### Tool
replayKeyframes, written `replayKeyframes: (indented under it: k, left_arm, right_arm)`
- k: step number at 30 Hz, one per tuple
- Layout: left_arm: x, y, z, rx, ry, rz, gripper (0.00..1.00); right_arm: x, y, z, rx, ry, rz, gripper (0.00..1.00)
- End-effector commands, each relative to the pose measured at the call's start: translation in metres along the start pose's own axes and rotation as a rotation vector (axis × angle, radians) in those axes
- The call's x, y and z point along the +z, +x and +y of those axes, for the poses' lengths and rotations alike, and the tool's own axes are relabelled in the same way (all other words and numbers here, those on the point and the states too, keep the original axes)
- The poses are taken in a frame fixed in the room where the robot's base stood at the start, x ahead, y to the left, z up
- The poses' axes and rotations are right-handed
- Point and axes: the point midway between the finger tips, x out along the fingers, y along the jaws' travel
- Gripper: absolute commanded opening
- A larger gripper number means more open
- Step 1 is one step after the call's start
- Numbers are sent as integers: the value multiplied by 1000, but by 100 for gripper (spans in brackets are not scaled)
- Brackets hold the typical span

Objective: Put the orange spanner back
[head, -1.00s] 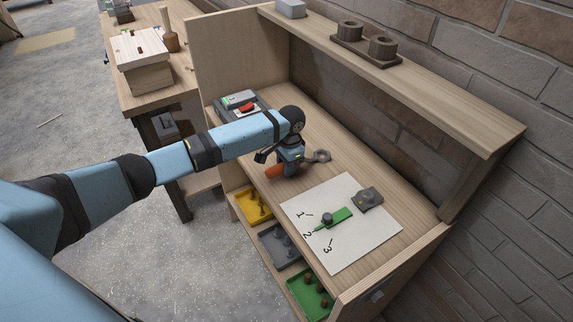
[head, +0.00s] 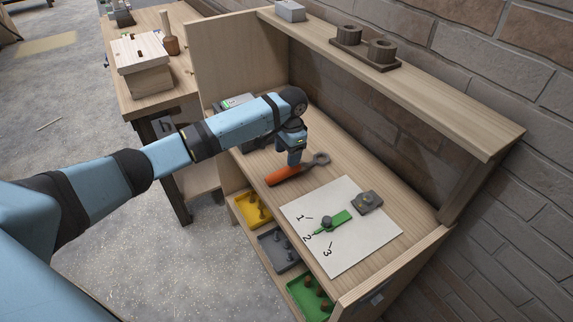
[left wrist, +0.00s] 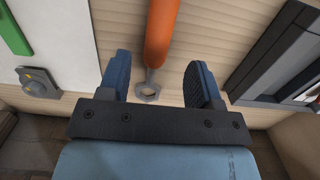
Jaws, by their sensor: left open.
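The spanner (head: 284,175) has an orange handle and a grey ring head. It lies on the wooden bench top, left of the white numbered sheet in the head view. My left gripper (head: 294,160) is just above its middle. In the left wrist view the spanner's orange handle (left wrist: 161,30) and ring end show between the two spread fingers of my left gripper (left wrist: 158,80), with gaps on both sides. The gripper is open and empty. Its fingertips partly overlap the spanner in the head view, so the exact height is hard to tell. My right gripper is not in view.
The white sheet (head: 350,245) bears a green pointer (head: 333,222) and a grey block (head: 366,201). Yellow, grey and green trays (head: 309,297) sit below the front edge. A dark-framed item (left wrist: 285,55) lies right of the gripper. A shelf (head: 440,100) overhangs the back.

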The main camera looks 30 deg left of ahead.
Motion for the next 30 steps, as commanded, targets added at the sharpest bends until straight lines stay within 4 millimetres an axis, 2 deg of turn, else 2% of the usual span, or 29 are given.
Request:
replayKeyframes:
  k: [3,10,27,30]
  left_arm:
    - [-1,-26,0,0,1,3,59]
    - [0,-54,0,1,1,1,59]
    - [0,-58,0,1,1,-1,59]
    - [1,-52,8,5,9,2,59]
  right_arm:
    - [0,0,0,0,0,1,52]
    - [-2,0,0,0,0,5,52]
    - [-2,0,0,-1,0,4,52]
    - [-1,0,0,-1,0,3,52]
